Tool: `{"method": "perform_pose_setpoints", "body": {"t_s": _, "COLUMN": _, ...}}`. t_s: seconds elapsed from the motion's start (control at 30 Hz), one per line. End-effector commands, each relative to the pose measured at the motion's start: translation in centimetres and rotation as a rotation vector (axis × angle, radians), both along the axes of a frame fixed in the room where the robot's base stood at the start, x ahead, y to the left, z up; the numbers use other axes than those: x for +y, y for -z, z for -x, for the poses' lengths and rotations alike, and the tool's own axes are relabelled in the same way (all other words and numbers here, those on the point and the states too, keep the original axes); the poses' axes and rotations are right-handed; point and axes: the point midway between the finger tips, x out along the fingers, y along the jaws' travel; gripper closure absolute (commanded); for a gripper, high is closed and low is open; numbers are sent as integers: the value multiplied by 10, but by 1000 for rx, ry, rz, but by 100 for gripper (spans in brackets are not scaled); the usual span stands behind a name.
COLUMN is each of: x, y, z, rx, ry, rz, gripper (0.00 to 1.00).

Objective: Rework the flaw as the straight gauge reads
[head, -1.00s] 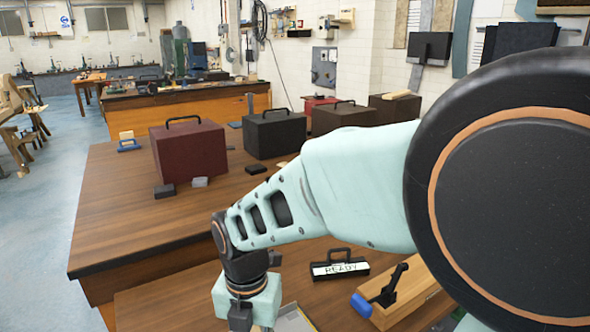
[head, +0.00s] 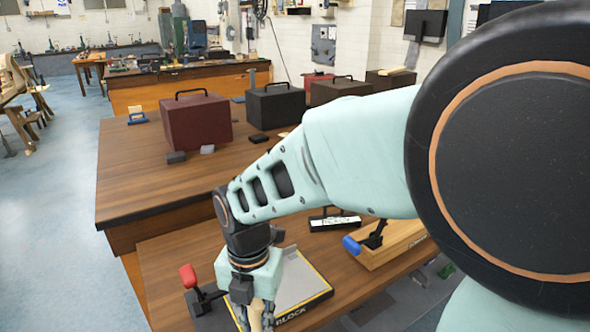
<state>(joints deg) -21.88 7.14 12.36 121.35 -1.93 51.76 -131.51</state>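My gripper (head: 256,317) points down at the bottom of the head view, over the left part of the near bench. Its fingers stand on either side of a pale wooden piece (head: 257,314), which they appear to hold; its lower end is cut off by the frame. Just right of it lies a grey plate (head: 305,282) with a dark, yellow-lined edge, its lettering ending in "BLOCK". A red-handled black clamp (head: 195,290) stands to the left of my gripper. I cannot make out the straight gauge or the flaw.
A black holder with a white label (head: 335,222) and a wooden block with a blue-handled clamp (head: 385,243) stand on the near bench. A maroon case (head: 196,122) and dark cases (head: 275,106) sit on the bench behind. My arm hides much of the right.

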Motion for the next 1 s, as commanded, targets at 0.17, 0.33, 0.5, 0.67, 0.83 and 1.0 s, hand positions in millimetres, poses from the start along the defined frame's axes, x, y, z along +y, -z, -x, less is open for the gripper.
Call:
{"method": "perform_pose_setpoints", "body": {"t_s": 0.17, "x": -13, "y": -2, "z": -16, "rx": -2, "ry": 226, "rz": -2, "gripper": 100}}
{"method": "perform_pose_setpoints", "body": {"t_s": 0.33, "x": -29, "y": -5, "z": -33, "rx": 0, "ry": 513, "rz": -4, "gripper": 100}}
{"method": "perform_pose_setpoints", "body": {"t_s": 0.5, "x": -50, "y": -7, "z": -53, "rx": 0, "ry": 863, "rz": -6, "gripper": 100}}
{"method": "perform_pose_setpoints", "body": {"t_s": 0.67, "x": -72, "y": -10, "z": -70, "rx": 2, "ry": 1198, "rz": -6, "gripper": 100}}
{"method": "perform_pose_setpoints", "body": {"t_s": 0.83, "x": -97, "y": -12, "z": -87, "rx": 2, "ry": 1553, "rz": -7, "gripper": 100}}
{"method": "perform_pose_setpoints", "body": {"t_s": 1.0, "x": -124, "y": -15, "z": -102, "rx": 3, "ry": 1908, "rz": -6, "gripper": 100}}
